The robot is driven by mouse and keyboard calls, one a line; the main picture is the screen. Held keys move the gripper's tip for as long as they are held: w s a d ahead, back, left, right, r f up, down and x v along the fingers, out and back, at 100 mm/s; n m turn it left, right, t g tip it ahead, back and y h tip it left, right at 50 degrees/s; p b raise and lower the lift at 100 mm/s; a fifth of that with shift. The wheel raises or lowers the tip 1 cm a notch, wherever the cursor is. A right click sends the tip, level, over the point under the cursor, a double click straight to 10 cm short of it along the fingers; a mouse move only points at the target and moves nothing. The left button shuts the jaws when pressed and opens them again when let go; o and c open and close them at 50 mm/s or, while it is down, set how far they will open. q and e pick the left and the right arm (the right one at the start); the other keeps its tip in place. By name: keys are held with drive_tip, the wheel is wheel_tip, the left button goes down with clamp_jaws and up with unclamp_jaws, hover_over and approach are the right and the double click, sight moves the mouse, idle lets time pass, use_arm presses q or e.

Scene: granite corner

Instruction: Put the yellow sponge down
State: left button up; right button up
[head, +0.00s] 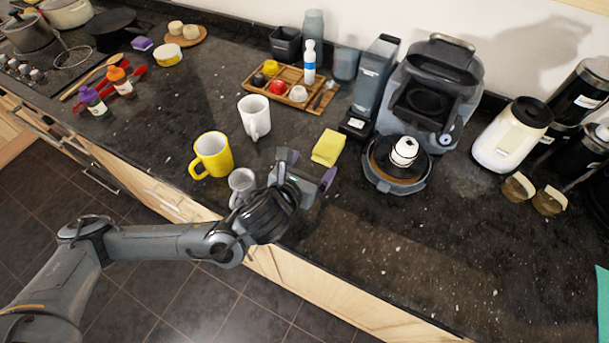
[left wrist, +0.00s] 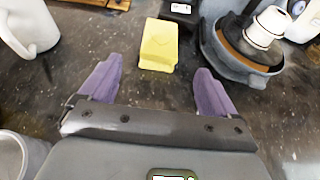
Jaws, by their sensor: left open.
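My left gripper (head: 308,172) is open and empty, with purple finger pads spread wide. It is on the near side of the sponge and apart from it. In the left wrist view the open fingers (left wrist: 156,85) show bare counter between them. My right gripper is in neither view.
A grey cup (head: 241,183), a yellow mug (head: 212,155) and a white mug (head: 254,117) stand left of my gripper. The coffee machine (head: 425,90) with a round base stands to the right. A wooden tray (head: 289,72) is behind. The counter's front right is clear.

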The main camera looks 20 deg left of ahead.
use_arm(q)
drive_tip(key=shift+b+v, duration=0.6)
drive_tip(key=shift+v, duration=0.3)
drive_tip(key=shift+s+r+b, duration=0.2)
drive_tip(key=shift+s+b, duration=0.1)
drive_tip(key=shift+s, duration=0.3)
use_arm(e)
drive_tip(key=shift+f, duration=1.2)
use_arm(q)
drive_tip(key=shift+r, duration=0.1)
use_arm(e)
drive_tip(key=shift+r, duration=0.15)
